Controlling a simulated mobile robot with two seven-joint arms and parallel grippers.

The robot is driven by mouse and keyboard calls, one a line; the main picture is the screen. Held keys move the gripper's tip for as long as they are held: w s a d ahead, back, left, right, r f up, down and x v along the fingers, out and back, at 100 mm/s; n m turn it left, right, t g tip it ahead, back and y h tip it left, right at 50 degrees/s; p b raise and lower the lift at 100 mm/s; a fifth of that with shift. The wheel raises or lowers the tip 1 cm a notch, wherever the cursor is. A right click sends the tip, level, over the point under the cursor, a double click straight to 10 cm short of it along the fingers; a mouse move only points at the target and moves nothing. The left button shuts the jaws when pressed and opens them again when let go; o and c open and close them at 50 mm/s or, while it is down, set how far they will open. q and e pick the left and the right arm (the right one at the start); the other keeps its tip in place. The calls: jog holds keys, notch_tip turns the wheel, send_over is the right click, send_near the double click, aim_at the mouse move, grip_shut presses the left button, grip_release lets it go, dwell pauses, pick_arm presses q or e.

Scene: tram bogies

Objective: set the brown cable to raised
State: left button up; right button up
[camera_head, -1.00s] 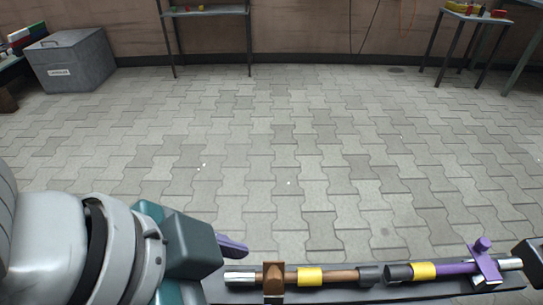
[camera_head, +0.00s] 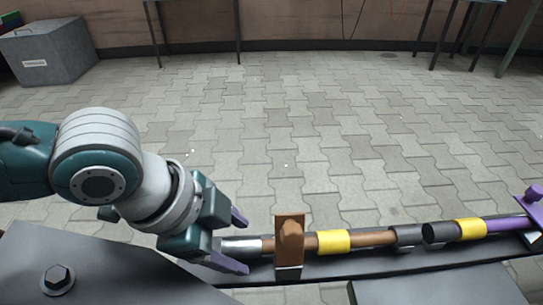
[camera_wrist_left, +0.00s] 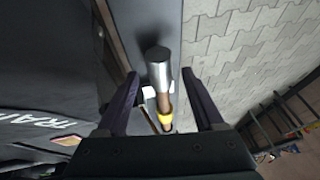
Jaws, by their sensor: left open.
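The brown cable (camera_head: 372,238) lies along a dark rail, with a yellow band, a silver end and a black connector. A brown clamp block (camera_head: 289,243) stands upright around or against it. My left gripper (camera_head: 240,243) is open at the cable's silver end, its purple fingers on either side of that end. In the left wrist view the silver end (camera_wrist_left: 158,66) shows between and beyond the open fingers (camera_wrist_left: 166,100). I cannot tell whether the fingers touch it. My right gripper is not in view.
A purple cable (camera_head: 507,224) with a purple clamp (camera_head: 533,206) continues the line at the right. Dark panels with a bolt (camera_head: 57,279) fill the near left. A grey bin (camera_head: 48,52) stands far left. The paved floor (camera_head: 300,130) beyond is clear.

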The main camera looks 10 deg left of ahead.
pick_arm(q)
jog(key=shift+w+d+f, duration=0.15)
jog(key=shift+d+f, duration=0.05)
jog(key=shift+f, duration=0.35)
grip_shut()
jog(key=shift+r, duration=0.1)
dwell(1.0)
